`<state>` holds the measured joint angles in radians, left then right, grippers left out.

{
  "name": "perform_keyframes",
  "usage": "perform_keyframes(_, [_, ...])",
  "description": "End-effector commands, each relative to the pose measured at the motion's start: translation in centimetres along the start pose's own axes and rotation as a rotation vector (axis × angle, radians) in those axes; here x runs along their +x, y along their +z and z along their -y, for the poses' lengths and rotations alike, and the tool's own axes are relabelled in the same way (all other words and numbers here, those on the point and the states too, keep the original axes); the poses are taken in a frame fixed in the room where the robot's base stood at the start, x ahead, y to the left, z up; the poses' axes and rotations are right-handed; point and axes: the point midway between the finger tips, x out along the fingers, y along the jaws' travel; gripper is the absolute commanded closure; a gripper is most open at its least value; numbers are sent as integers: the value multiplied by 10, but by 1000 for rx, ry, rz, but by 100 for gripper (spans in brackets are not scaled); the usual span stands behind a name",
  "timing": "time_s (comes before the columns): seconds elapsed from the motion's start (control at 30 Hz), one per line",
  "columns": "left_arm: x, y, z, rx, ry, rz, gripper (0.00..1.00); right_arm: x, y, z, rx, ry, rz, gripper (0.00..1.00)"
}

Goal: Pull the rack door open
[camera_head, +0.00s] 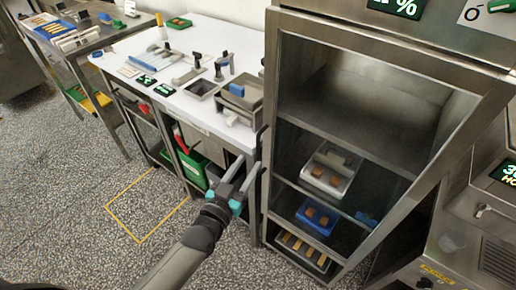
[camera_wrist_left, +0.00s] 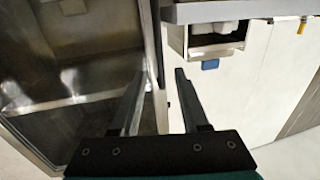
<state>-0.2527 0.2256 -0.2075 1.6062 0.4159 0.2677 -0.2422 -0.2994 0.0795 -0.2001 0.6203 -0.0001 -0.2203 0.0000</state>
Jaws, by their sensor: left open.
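The steel rack (camera_head: 272,120) stands right of centre in the head view. Its framed front (camera_head: 365,38) shows the shelves inside, and I cannot tell whether the door stands fully shut. A dark upright bar, seemingly the handle (camera_head: 260,143), is at the front's left edge. My left gripper (camera_head: 249,166) is open beside that edge, below the worktop's height. In the left wrist view the open fingers (camera_wrist_left: 160,75) point at a narrow upright metal edge (camera_wrist_left: 154,45), which shows between them. Contact cannot be told. My right gripper is not in view.
A white worktop (camera_head: 235,45) with tools and trays adjoins the rack on the left; a green crate (camera_head: 193,165) sits below it. Rack shelves hold a grey tray (camera_head: 331,170) and a blue tray (camera_head: 318,216). A steel machine (camera_head: 455,215) stands right. Floor at front left is clear.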

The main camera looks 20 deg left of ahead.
Motion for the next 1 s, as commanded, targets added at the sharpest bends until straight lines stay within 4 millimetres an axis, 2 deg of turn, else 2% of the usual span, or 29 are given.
perform_keyframes(0.2, [38,0,0,0,-1,-3,55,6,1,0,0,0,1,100])
perform_keyframes(0.43, [64,1,0,0,0,0,55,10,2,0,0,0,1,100])
perform_keyframes(0.6, [71,0,0,-1,0,1,55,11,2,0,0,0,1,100])
perform_keyframes(0.87, [72,0,0,-1,0,1,55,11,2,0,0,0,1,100])
perform_keyframes(1.0, [72,0,0,0,0,1,68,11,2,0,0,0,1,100])
